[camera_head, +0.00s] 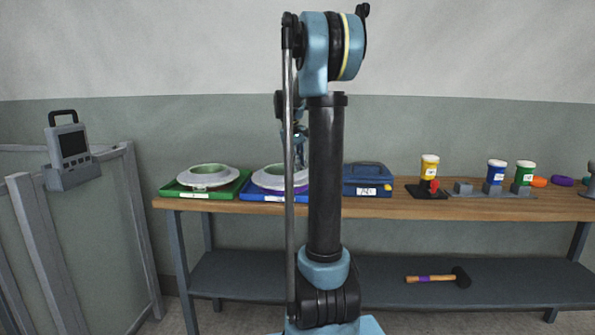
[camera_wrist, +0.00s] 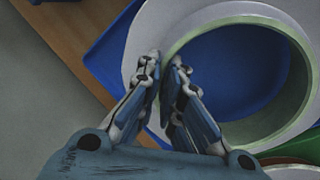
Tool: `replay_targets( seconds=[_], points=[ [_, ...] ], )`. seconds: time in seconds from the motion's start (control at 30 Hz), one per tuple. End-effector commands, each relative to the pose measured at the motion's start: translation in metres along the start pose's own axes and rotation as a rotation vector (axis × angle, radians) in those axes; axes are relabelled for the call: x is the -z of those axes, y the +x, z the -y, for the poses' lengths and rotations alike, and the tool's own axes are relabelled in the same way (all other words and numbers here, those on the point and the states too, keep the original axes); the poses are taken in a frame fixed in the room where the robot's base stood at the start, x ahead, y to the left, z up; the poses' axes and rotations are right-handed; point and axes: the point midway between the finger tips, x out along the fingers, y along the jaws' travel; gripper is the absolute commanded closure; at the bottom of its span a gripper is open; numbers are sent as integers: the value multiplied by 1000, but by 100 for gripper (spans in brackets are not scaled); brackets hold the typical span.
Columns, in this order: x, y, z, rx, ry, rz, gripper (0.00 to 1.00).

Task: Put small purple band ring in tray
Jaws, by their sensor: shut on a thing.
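A white flanged ring (camera_head: 268,177) with a pale inner wall sits in or just over a blue tray (camera_head: 262,198). A bit of purple shows at its right side in the head view, partly hidden behind my arm. In the wrist view the ring's wide flange (camera_wrist: 143,35) and pale green collar (camera_wrist: 238,22) surround an opening with blue tray floor below. My gripper (camera_wrist: 166,62) is shut on the ring's collar wall, one finger on each side. It also shows, small, above the tray in the head view (camera_head: 300,160). Whether the ring touches the tray is unclear.
A green tray (camera_head: 170,190) with a similar ring (camera_head: 207,174) stands to the left. A mallet (camera_head: 440,278) lies on the shelf.

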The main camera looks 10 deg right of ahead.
Motion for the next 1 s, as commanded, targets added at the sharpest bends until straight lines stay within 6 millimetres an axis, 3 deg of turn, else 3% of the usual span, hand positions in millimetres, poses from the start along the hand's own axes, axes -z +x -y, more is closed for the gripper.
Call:
replay_targets(
  seconds=[0.13, 0.33, 0.43, 0.83, 1.0],
  points=[
    [0, 16, 4, 0, 0, 0, 100],
    [0, 18, 5, 0, 0, 0, 100],
    [0, 18, 5, 0, -1, 0, 73],
    [0, 15, 5, 0, -1, 0, 73],
    [0, -2, 5, 0, -2, 0, 73]
  ],
)
